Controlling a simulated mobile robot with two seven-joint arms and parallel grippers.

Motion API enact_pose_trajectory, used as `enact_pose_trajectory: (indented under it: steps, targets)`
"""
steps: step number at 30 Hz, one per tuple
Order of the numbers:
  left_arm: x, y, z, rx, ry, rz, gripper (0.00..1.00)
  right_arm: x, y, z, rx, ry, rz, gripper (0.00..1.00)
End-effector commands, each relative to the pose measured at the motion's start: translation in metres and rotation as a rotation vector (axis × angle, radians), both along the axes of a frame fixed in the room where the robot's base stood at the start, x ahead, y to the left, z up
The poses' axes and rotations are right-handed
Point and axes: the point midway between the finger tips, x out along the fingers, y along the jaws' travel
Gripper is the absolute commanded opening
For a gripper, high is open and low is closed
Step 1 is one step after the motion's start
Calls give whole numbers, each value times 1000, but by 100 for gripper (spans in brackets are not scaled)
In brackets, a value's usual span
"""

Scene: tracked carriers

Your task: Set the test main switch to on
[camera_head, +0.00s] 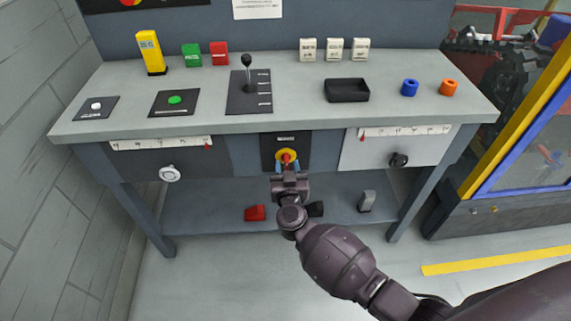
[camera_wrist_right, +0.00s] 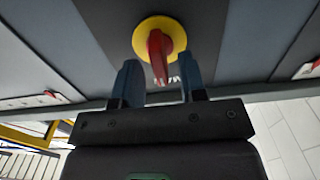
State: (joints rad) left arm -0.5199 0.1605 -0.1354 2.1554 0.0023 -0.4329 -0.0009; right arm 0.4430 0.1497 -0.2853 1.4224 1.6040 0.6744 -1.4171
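The main switch is a red rotary handle on a round yellow plate (camera_head: 287,155), set in a black panel at the middle of the bench front. In the right wrist view the yellow plate (camera_wrist_right: 146,31) and red handle (camera_wrist_right: 158,52) are at top centre. The handle runs roughly up and down in that picture. My right gripper (camera_head: 287,168) is right in front of the switch. Its two blue fingers (camera_wrist_right: 162,80) are apart, one on each side of the handle's lower end, with gaps visible. Contact cannot be told. My left gripper is not in view.
A white dial (camera_head: 169,173) and a black knob (camera_head: 398,160) flank the switch on the bench front. A lever (camera_head: 247,62), a black tray (camera_head: 347,91) and coloured blocks stand on the bench top. A red block (camera_head: 255,213) lies on the lower shelf.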

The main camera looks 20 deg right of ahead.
Motion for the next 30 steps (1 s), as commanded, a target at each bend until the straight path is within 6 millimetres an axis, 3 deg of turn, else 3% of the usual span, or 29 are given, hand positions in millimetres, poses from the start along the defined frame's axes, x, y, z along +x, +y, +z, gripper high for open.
enact_pose_trajectory:
  steps: [6, 15, 23, 30]
  targets:
    - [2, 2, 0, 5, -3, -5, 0, 13, -4, -1, 0, 1, 1, 38]
    - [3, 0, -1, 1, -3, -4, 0, 15, -4, 1, 0, -1, 1, 38]
    - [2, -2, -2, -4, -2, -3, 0, 15, -4, 0, 1, 0, 1, 0]
    - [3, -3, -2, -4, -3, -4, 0, 15, -4, 1, 8, -2, 0, 0]
